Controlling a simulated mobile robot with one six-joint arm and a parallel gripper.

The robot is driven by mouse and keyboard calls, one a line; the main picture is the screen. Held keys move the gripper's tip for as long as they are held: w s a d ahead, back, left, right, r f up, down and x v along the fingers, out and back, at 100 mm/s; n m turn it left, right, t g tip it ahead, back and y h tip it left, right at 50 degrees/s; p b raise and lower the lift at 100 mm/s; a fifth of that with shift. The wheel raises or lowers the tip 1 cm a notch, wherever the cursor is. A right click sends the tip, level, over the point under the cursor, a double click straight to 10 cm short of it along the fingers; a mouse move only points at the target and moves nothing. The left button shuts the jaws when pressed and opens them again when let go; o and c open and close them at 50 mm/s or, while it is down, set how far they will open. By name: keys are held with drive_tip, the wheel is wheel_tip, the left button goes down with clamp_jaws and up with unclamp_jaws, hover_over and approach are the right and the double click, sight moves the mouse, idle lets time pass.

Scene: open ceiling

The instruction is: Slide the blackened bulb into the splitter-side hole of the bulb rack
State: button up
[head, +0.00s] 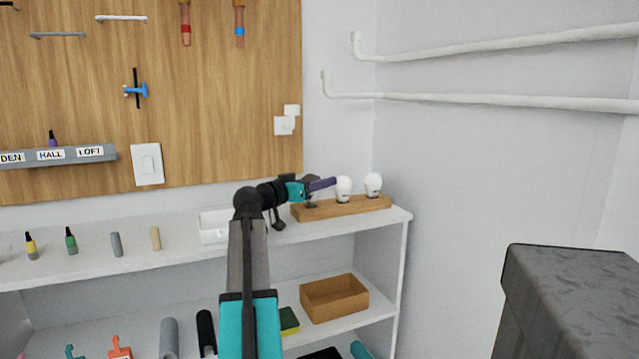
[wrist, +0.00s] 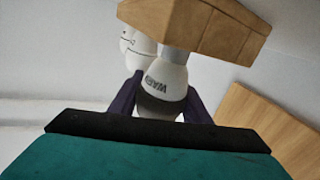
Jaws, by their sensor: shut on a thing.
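Two white bulbs (head: 343,190) (head: 373,185) stand upright in the rack to the right. The held bulb is mostly hidden there.
A white tray-like thing (head: 212,228) and a dark object (head: 278,222) are left of the rack on the shelf top (head: 190,252). A wooden panel (head: 220,100) with switches rises behind. A wooden box (head: 334,298) sits on the lower shelf. A grey block (head: 570,300) stands at right.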

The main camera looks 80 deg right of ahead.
drive_tip(key=o, duration=1.1)
drive_tip(key=shift+f, duration=0.1)
drive_tip(key=shift+r+p, duration=0.5)
drive_tip(key=shift+r, duration=1.15)
drive_tip(key=shift+s+a+r, duration=0.15)
drive_tip(key=shift+a, duration=0.25)
drive_tip(key=shift+s+a+r, duration=0.1)
drive_tip(key=shift+a, duration=0.3)
drive_tip(key=shift+s+a+r+p, duration=0.3)
drive_tip(key=shift+s+a, duration=0.3)
drive_tip(key=shift+a, duration=1.7)
drive_tip(key=shift+s+a+r+p, duration=0.15)
drive_tip(key=shift+s+a+p, duration=0.4)
drive_tip(key=shift+a, duration=1.8)
drive_tip(key=shift+s+a+r+p, duration=0.25)
drive_tip(key=shift+s+a, duration=0.45)
drive_tip(key=shift+a, duration=1.6)
